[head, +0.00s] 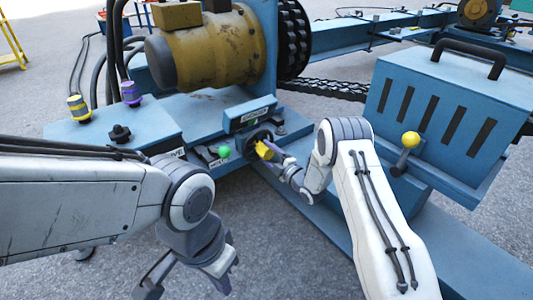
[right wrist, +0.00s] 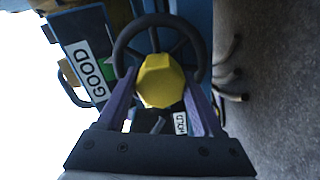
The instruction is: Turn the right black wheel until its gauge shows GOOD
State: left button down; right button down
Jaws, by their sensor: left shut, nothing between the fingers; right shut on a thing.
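The right black wheel (head: 259,136) is on the front of the blue machine, below a small blue box (head: 242,116) with a label too small to read in the head view. In the right wrist view the wheel (right wrist: 126,38) shows its rim and spokes, with a yellow knob (right wrist: 160,80) in front. My right gripper (head: 266,151) is shut on this knob; its purple fingers (right wrist: 160,100) lie on both sides of it. A GOOD label (right wrist: 85,68) shows left of the wheel, a green patch beside it. My left gripper (head: 188,284) is shut and empty, low in front of the machine.
A green ball-topped lever (head: 224,151) stands just left of the wheel. A black knob (head: 121,132) is on the left block. A HOLD label (right wrist: 181,124) shows between my fingers. A blue slotted box (head: 440,110) and yellow-topped lever (head: 410,140) are to the right.

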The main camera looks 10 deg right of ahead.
jog(key=shift+s+d+f, duration=0.15)
jog(key=shift+c, duration=0.2)
grip_release()
jog(key=shift+d, duration=0.1)
jog(key=shift+s+p, duration=0.2)
jog(key=shift+p, duration=0.1)
jog(key=p+v, duration=0.4)
jog(key=v, duration=0.6)
jog(key=shift+p, duration=0.4)
jog(key=shift+w, duration=0.1)
